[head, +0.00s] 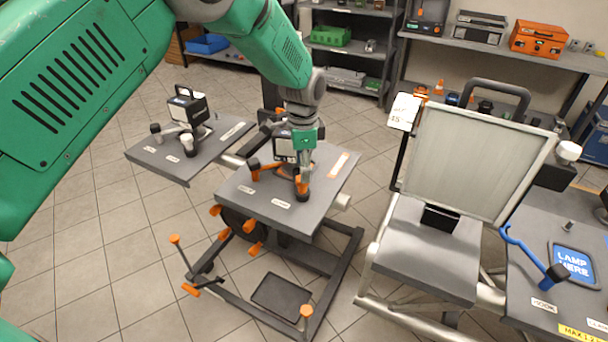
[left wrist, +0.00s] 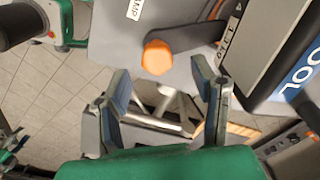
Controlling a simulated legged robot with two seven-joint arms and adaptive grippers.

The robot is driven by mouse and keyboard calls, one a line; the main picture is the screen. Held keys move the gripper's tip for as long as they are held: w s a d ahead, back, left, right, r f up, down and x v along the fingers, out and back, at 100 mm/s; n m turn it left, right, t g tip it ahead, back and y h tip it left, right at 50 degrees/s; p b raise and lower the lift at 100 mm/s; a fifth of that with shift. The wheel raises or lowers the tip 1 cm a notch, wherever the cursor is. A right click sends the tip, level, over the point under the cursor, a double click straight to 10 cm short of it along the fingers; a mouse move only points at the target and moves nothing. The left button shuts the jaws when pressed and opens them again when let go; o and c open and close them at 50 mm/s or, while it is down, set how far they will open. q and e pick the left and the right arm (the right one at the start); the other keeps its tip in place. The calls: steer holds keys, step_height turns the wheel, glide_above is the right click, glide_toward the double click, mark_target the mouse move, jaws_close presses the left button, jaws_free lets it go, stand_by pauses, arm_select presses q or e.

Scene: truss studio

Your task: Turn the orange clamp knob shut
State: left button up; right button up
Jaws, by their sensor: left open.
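An orange six-sided clamp knob (left wrist: 156,57) sits on a grey plate in the left wrist view, beside a white label of which "MP" shows. My left gripper (left wrist: 163,78) is open, with one finger on each side below the knob in the picture, and nothing is between its fingertips. In the head view my left gripper (head: 303,196) points down over the middle grey table (head: 257,203). Orange parts show right beside its fingers there, and I cannot tell knob from lever. Whether the fingers touch the knob is unclear.
A dark box device (left wrist: 268,45) stands close to the right finger in the left wrist view. Orange handles (head: 215,210) stick out from the table's left edge. A grey panel (head: 475,160) stands to the right, and a side plate (head: 190,150) lies to the left.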

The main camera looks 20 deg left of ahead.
arm_select(q)
step_height(320, 180, up, 9)
steer(key=shift+f, duration=0.2)
steer(key=shift+w, duration=0.1)
stand_by(0.4)
